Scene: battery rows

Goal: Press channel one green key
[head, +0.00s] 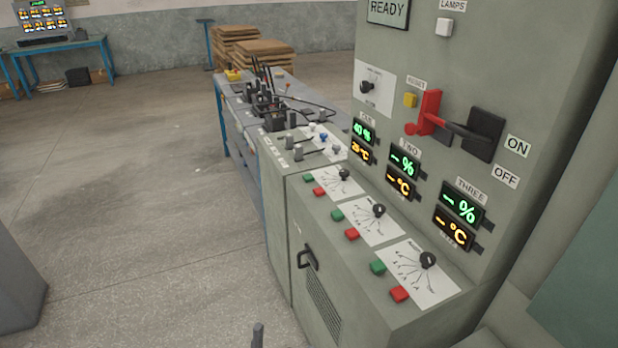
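The grey control cabinet (350,275) stands at the right of the head view, with three channel groups along its sloping desk. The channel one green key (308,178) is the farthest green one, beside a red key (319,191) and a dial with a black knob (344,174). The channel one display (362,141) is lit and reads about 40 % and 25 °C. A dark narrow tip (258,336) at the bottom edge looks like part of my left gripper, well apart from the keys; its opening cannot be judged. My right gripper is not in view.
Channels two and three have green keys (337,215) (378,267) and red keys (352,234) (400,294) nearer me. A red-handled switch (425,113) juts from the upright panel. A door handle (307,258) sticks out in front. The floor (150,230) at left is clear.

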